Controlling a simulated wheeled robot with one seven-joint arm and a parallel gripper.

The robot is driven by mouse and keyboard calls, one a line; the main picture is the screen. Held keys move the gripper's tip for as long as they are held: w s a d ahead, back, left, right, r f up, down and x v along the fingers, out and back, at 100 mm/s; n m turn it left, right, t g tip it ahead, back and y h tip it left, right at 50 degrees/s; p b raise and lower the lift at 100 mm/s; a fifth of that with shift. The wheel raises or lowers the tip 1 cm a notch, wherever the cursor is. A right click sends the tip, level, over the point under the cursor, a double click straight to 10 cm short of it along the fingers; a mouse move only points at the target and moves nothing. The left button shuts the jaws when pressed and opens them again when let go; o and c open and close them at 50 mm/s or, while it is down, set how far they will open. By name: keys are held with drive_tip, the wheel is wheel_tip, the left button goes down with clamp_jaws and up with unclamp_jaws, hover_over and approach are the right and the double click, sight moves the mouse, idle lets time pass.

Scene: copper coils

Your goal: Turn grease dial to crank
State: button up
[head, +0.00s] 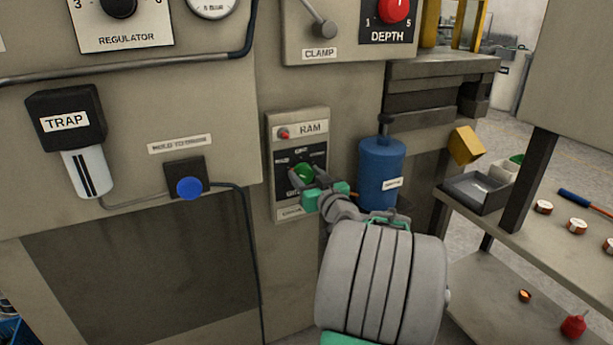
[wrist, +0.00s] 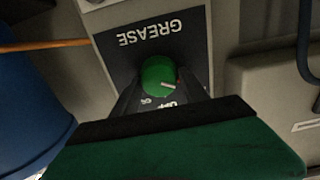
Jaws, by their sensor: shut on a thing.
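The grease dial is a round green knob (head: 302,174) on a dark plate of the upright panel marked RAM (head: 311,128). In the wrist view the green knob (wrist: 158,76) sits below the word GREASE, which appears upside down. A pale pointer mark on the knob points right and slightly down, near the lettering OFF. My gripper (head: 318,184) is at the panel, its fingers shut on the knob; it also shows in the wrist view (wrist: 160,95). The crank label is hidden or too small to read.
A blue cylinder (head: 380,170) stands just right of the panel. A blue button (head: 189,188) and a TRAP unit (head: 68,122) are to the left. A grey shelf (head: 560,215) with several small round items is at the right.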

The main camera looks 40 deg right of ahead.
drive_tip(key=shift+m, duration=0.5)
drive_tip(key=m+p, duration=0.2)
drive_tip(key=m, duration=0.3)
drive_tip(key=shift+d, duration=0.15)
drive_tip(key=m+p, duration=0.3)
drive_tip(key=m, duration=0.2)
drive_tip(key=shift+s+d+m, duration=0.1)
drive_tip(key=shift+m, duration=0.3)
drive_tip(key=m+p, duration=0.5)
drive_tip(key=m, duration=0.1)
drive_tip(key=shift+f, duration=0.1)
drive_tip(key=m+p, duration=0.3)
drive_tip(key=m, duration=0.1)
drive_tip(key=shift+f, duration=0.15)
drive_tip(key=shift+f+m+p, duration=0.15)
drive_tip(key=shift+m+p, duration=0.6)
drive_tip(key=shift+m, duration=0.35)
drive_tip(key=o, duration=1.3)
